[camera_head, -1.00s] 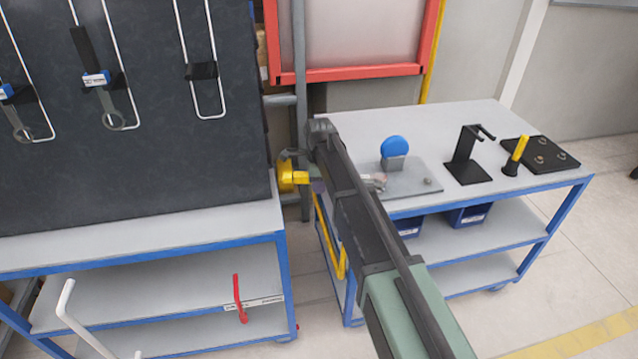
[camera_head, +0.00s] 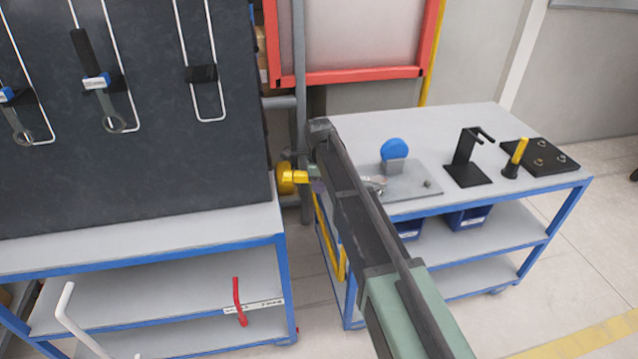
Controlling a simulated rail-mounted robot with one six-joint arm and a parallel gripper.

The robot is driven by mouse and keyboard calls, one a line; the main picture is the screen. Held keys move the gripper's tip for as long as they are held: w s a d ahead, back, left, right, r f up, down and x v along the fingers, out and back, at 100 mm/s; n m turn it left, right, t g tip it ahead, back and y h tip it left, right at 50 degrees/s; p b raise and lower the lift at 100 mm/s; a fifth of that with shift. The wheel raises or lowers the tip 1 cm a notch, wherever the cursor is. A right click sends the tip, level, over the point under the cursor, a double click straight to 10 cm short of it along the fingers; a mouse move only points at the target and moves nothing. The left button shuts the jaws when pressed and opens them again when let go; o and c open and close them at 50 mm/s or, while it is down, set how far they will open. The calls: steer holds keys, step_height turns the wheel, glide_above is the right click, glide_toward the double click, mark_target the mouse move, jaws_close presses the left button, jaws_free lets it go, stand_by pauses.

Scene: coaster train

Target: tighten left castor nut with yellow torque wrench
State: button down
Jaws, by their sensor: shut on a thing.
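The yellow torque wrench shows its yellow end (camera_head: 292,177) to the left of my arm, and a silver end (camera_head: 378,184) shows to the right, over the grey plate (camera_head: 408,192). My gripper (camera_head: 316,173) is shut on the wrench between these ends, mostly hidden behind my arm. A castor with a blue wheel (camera_head: 395,150) stands on the plate, behind the silver end. A small nut or bolt (camera_head: 428,184) sits at the plate's right. The left castor nut cannot be made out near the silver end, so I cannot tell whether they touch.
A black stand (camera_head: 466,160), a yellow-handled tool (camera_head: 519,153) and a black pad (camera_head: 545,158) occupy the right of the blue-framed cart (camera_head: 543,185). A dark tool panel (camera_head: 150,165) with hanging wrenches stands close to the left of the wrench's yellow end.

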steer(key=shift+w+d+m, duration=0.15)
steer(key=shift+w+m, duration=0.15)
steer(key=shift+w, duration=0.25)
steer(key=shift+s, duration=0.5)
